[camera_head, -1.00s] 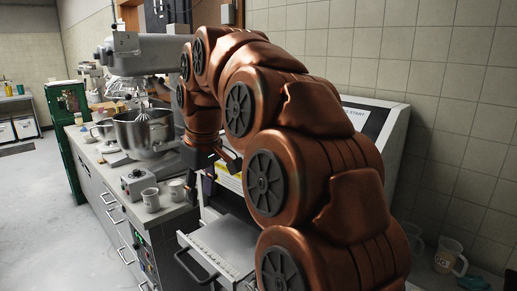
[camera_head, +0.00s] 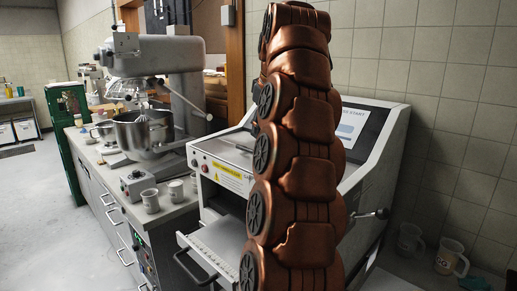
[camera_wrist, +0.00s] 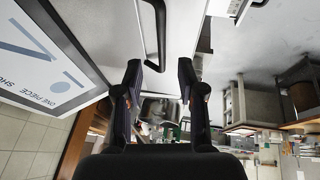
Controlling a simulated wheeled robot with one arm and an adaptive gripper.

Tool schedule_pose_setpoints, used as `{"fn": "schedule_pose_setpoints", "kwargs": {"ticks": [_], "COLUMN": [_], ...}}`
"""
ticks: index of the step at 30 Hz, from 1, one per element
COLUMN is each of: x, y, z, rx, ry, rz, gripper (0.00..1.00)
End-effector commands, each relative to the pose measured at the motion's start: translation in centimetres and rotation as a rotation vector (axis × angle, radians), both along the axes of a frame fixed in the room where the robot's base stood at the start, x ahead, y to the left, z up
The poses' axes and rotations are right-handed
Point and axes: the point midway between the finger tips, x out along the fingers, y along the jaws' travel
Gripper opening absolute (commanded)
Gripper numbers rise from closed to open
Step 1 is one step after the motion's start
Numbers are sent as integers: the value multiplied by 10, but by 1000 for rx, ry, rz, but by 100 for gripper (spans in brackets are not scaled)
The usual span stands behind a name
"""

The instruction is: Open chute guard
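The white machine (camera_head: 205,180) stands against the wall, with a yellow label on its front and a tilted screen (camera_head: 352,127). I take its flat top cover (camera_head: 228,150) to be the chute guard; it looks lowered, though my arm hides part of it. In the wrist view a black bar handle (camera_wrist: 160,35) runs across a pale panel (camera_wrist: 112,30), just beyond my fingertips. My gripper (camera_wrist: 160,78) is open, its two dark fingers apart with nothing between them. The handle appears clear of both fingers. In the head view my gripper is hidden behind my arm.
A tray (camera_head: 215,243) with a dark handle sticks out of the machine's front. A lever (camera_head: 372,214) juts from its right side. A mixer (camera_head: 150,90) and mugs (camera_head: 150,200) stand on the left counter. Clear mugs (camera_head: 449,257) stand at lower right. Floor at left is free.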

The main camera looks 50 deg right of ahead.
Motion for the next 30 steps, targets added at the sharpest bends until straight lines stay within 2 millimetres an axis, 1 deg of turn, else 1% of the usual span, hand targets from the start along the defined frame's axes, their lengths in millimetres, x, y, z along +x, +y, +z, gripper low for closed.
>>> {"fn": "schedule_pose_setpoints", "kwargs": {"ticks": [9,11,17,30], "x": [10,10,14,27], "y": [-4,-4,-6,-11], "z": [-26,-25,-35,-64], "rx": [1,3,1,2], "ry": [1,2,1,3], "rz": [0,1,1,2], "gripper": [39,39,39,39]}}
